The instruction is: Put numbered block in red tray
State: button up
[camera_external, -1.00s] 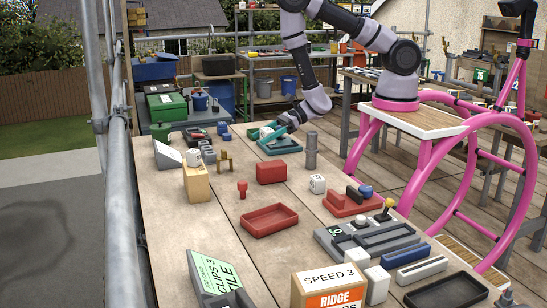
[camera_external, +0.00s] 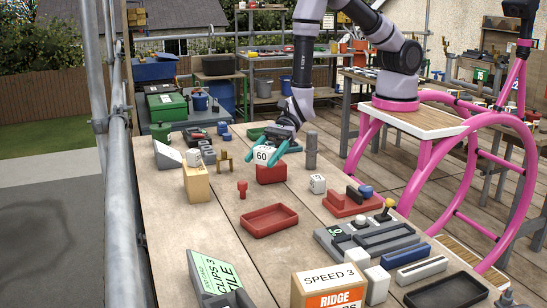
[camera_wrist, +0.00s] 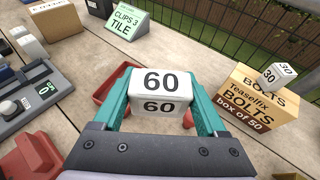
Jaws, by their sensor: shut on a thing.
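My gripper (camera_external: 264,151) is shut on a white block marked 60 (camera_external: 262,156) and holds it above the worktable, by the red box (camera_external: 271,174). In the wrist view the block (camera_wrist: 160,88) sits between the teal fingers of my gripper (camera_wrist: 163,96). The empty red tray (camera_external: 269,232) lies on the table, nearer the external camera than the block. In the wrist view the tray (camera_wrist: 104,98) is partly hidden behind the block and fingers.
A block marked 30 (camera_wrist: 276,75) rests on the bolts box (camera_wrist: 250,105). Another white block (camera_external: 317,184) stands right of the red box. A red stand (camera_external: 345,206) and grey console (camera_external: 350,243) lie farther right. Bare table surrounds the tray.

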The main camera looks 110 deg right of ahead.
jog(key=a+n+g+y, duration=0.1)
jog(key=a+n, duration=0.1)
jog(key=a, duration=0.7)
send_over(274, 217)
notch_tip(274, 217, down, 4)
jog(key=shift+f, duration=2.35)
jog(key=shift+f, duration=0.15)
jog(key=o, duration=1.3)
